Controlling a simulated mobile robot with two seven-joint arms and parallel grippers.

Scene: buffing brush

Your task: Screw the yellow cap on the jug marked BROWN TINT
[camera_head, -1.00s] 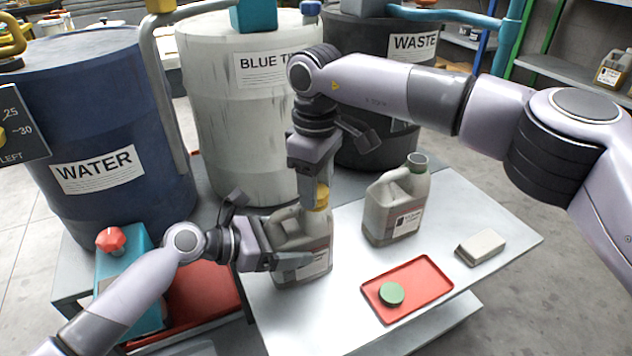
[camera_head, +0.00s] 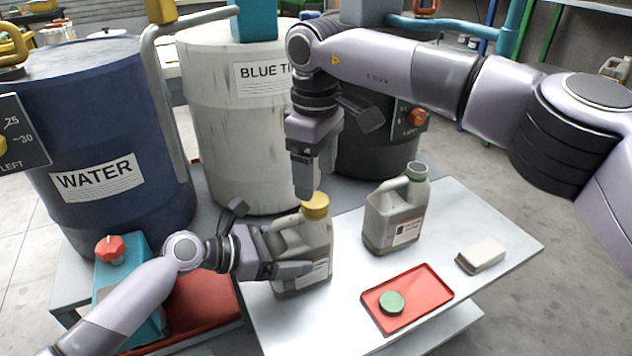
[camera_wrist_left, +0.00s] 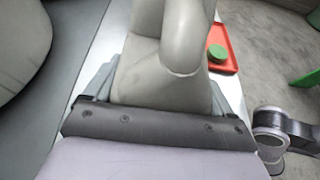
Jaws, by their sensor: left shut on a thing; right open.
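The yellow cap (camera_head: 316,205) sits on the neck of the left grey jug (camera_head: 318,238). Whether it is fully seated I cannot tell. My left gripper (camera_head: 296,270) is shut around the body of this jug, which stands upright on the table; in the left wrist view the jug (camera_wrist_left: 150,65) is between the fingers. The jug's label is partly hidden by the fingers and cannot be read. My right gripper (camera_head: 308,192) is open, pointing down just above the cap, and holds nothing.
A red tray (camera_head: 425,300) holds a green cap (camera_head: 391,303). A pale block (camera_head: 480,255) lies at the table's (camera_head: 500,215) right. Large drums (camera_head: 90,140) stand behind.

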